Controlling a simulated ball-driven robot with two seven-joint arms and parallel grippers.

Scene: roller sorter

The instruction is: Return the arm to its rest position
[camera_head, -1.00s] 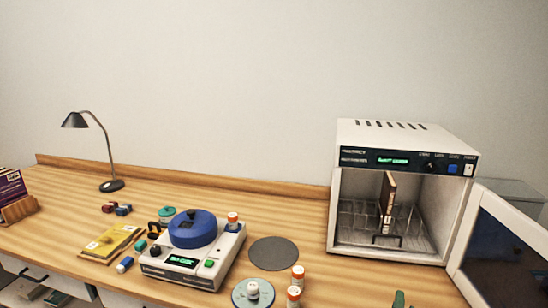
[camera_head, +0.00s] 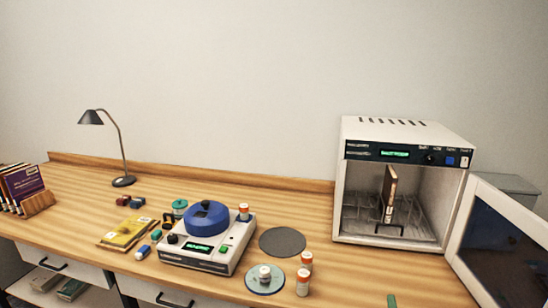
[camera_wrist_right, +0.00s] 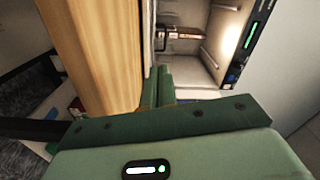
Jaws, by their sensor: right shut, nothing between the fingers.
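My right gripper shows as a small green tip (camera_head: 392,301) at the bottom edge of the head view, in front of the open white oven (camera_head: 404,135). In the right wrist view its green fingers (camera_wrist_right: 160,85) are together, with nothing between them. A brown, book-like item (camera_head: 389,190) stands on the wire rack inside the oven, apart from the gripper. The rack and item also show in the wrist view, beyond the fingers. My left gripper is not in view.
The oven door (camera_head: 505,245) hangs open to the right. A white device with a blue lid (camera_head: 206,218), orange-capped bottles (camera_head: 303,283), a grey disc (camera_head: 282,242) and a lamp (camera_head: 104,135) stand on the wooden bench. The bench between the bottles and the oven is mostly clear.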

